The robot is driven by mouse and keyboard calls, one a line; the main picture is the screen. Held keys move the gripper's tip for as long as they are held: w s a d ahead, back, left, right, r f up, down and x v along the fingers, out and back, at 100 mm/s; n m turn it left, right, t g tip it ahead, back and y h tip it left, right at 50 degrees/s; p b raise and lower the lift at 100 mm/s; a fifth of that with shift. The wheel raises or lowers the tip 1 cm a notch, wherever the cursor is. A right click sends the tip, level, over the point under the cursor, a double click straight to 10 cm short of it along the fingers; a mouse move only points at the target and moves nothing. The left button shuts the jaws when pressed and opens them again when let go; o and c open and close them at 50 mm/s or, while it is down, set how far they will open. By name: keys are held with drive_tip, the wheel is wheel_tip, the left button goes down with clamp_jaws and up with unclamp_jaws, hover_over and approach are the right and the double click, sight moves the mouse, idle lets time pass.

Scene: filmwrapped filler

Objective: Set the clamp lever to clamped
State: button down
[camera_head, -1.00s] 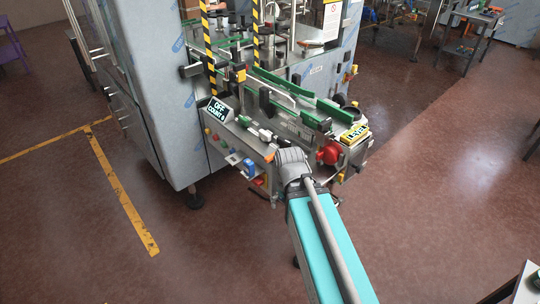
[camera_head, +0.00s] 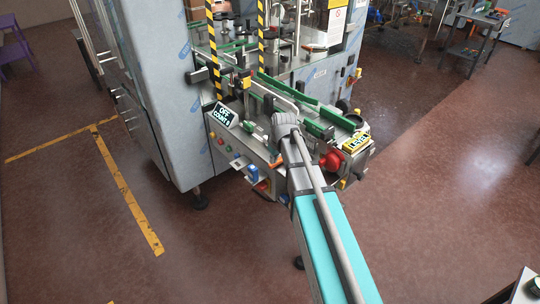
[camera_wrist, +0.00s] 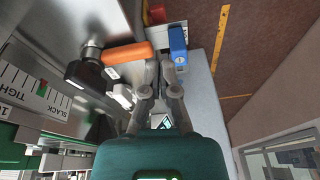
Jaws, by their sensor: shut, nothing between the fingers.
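An orange handle (camera_wrist: 127,53) on a dark hub, which looks like the clamp lever, shows in the wrist view. It points sideways from the hub toward my gripper (camera_wrist: 160,66). The fingers are shut and empty, with their tips just right of the handle's free end; I cannot tell if they touch it. In the head view the orange handle (camera_head: 277,162) is a small spot at the machine's front, left of my arm. There my wrist hides the fingers.
A blue switch-like part (camera_wrist: 178,42) stands just beyond the fingertips. A scale marked TIGHT and SLACK (camera_wrist: 40,90) is at the left. In the head view, a red knob (camera_head: 331,161) is right of my arm, and a display (camera_head: 224,115) reads OFF. The floor around is open.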

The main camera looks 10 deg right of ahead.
drive_tip(key=n+t+p, duration=0.1)
drive_tip(key=n, duration=0.1)
approach(262, 158)
wheel_tip(262, 158, up, 3)
drive_tip(key=d, duration=0.1)
drive_tip(key=shift+s+r, duration=0.1)
drive_tip(key=shift+s, duration=0.35)
drive_tip(key=b+x, duration=0.9)
drive_tip(key=x, duration=0.1)
drive_tip(key=shift+a, duration=0.15)
drive_tip(key=shift+s+d, duration=0.5)
drive_tip(key=shift+s, duration=0.35)
drive_tip(key=shift+s+d, duration=0.5)
drive_tip(key=shift+s, duration=0.35)
drive_tip(key=shift+a+y, duration=0.2)
drive_tip(key=shift+y, duration=0.1)
drive_tip(key=shift+s, duration=0.1)
